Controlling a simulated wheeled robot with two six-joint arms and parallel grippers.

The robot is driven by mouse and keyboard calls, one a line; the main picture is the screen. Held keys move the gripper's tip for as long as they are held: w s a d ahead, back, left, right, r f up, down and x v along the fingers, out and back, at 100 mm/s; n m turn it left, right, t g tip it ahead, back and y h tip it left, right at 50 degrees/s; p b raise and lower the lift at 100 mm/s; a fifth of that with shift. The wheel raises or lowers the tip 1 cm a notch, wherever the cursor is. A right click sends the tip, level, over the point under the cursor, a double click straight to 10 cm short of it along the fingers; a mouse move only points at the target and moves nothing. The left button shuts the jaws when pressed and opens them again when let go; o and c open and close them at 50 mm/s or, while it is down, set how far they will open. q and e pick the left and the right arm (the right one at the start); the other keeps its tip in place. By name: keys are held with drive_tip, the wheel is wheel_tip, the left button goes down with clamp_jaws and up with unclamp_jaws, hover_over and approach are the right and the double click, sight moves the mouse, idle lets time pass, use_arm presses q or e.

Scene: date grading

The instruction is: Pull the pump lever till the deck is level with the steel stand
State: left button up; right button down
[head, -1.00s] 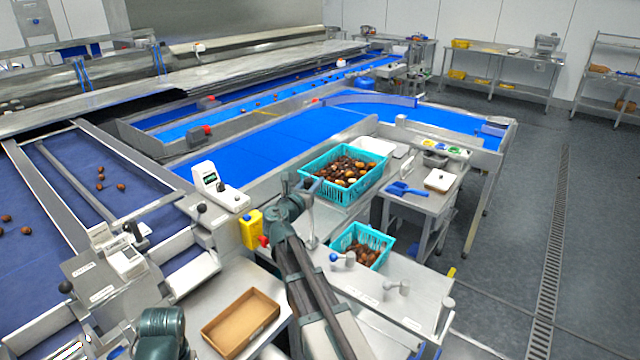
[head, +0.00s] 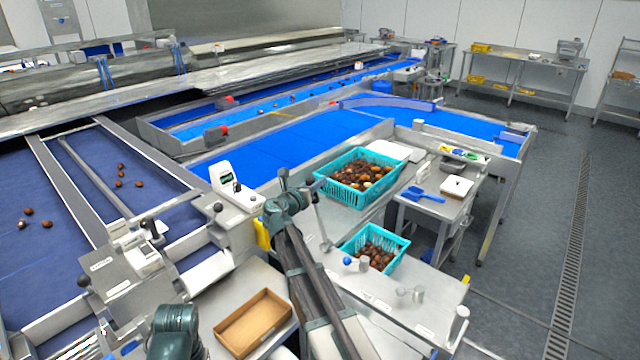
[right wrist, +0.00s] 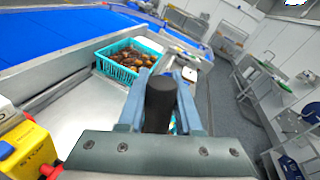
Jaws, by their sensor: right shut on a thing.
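My right gripper (head: 297,188) is shut on the dark grip of the pump lever (right wrist: 160,103), which stands up between its fingers in the right wrist view. In the head view the lever's steel rod (head: 322,228) slants down to the right from my gripper. The deck appears to be the steel surface (head: 343,218) under a turquoise crate (head: 326,189) of dates. The steel stand (head: 408,211) with a blue scoop is just right of it. I cannot tell their height difference exactly. My left gripper is out of view; only part of my left arm shows.
A second turquoise crate (head: 347,243) of dates sits on the near bench (head: 385,318). A cardboard box (head: 253,322) is at the front. A yellow unit (right wrist: 28,148) with a red button is left of my gripper.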

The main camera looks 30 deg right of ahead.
drive_tip(key=shift+w+a, duration=0.15)
drive_tip(key=shift+w, duration=0.1)
drive_tip(key=shift+w+a+f+n+g+b, duration=0.15)
drive_tip(key=shift+w+a+f+n, duration=0.15)
drive_tip(key=shift+w, duration=0.25)
drive_tip(key=shift+w+a+f+n+g+b, duration=0.1)
drive_tip(key=shift+w+a+f+n, duration=0.1)
drive_tip(key=shift+w+n, duration=0.25)
drive_tip(key=shift+w+a+f+n+g+b, duration=0.15)
drive_tip(key=shift+w+a+f+n, duration=0.1)
drive_tip(key=shift+w, duration=0.4)
drive_tip(key=shift+s+d, duration=0.1)
drive_tip(key=s, duration=0.1)
drive_tip(key=s+d+r+m, duration=0.1)
drive_tip(key=s+m+t, duration=0.1)
drive_tip(key=shift+s+d+r+p, duration=0.25)
drive_tip(key=shift+r+p, duration=0.05)
drive_tip(key=shift+p, duration=0.1)
drive_tip(key=shift+s, duration=0.15)
